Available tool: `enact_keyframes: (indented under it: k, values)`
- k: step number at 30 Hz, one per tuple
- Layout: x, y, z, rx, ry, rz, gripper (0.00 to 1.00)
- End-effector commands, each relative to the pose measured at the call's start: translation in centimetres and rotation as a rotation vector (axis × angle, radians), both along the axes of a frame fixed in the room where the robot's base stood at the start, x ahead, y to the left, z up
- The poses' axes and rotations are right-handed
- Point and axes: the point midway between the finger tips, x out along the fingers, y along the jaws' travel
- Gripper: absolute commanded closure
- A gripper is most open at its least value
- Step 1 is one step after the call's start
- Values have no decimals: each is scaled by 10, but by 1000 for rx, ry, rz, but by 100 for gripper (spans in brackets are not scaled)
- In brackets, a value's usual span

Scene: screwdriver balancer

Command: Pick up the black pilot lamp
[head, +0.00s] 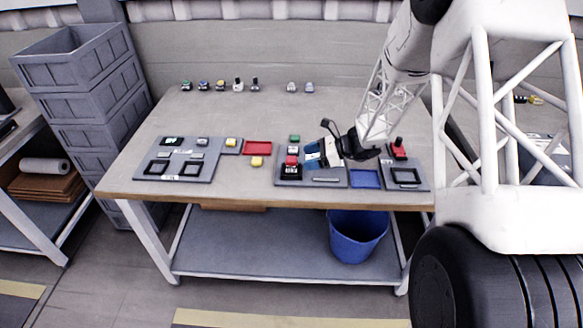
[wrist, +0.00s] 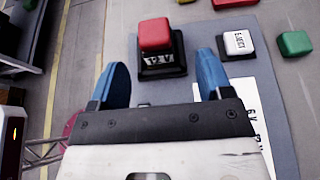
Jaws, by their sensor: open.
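A small dark piece (head: 255,84) stands in the back row on the table. It may be the black pilot lamp, but it is too small to be sure. My gripper (head: 317,155) is over the right-hand grey panel (head: 332,181), open and empty, with its blue fingers pointing down. In the wrist view, a red-capped black block labelled "12 V" (wrist: 160,55) sits in front of the gap between the fingers (wrist: 162,80); they do not hold it. The same red and black block (head: 291,170) shows beside my gripper in the head view.
A white "EJECT" button (wrist: 239,44) and a green piece (wrist: 295,43) are close by on the right in the wrist view. A red tray (head: 257,148), a blue tray (head: 365,179) and another grey panel (head: 150,172) lie on the table.

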Motion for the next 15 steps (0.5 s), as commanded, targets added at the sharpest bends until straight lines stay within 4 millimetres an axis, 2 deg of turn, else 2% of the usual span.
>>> enact_keyframes:
  k: [15]
  values:
    - [-1, 9, -4, -1, 0, 0, 28]
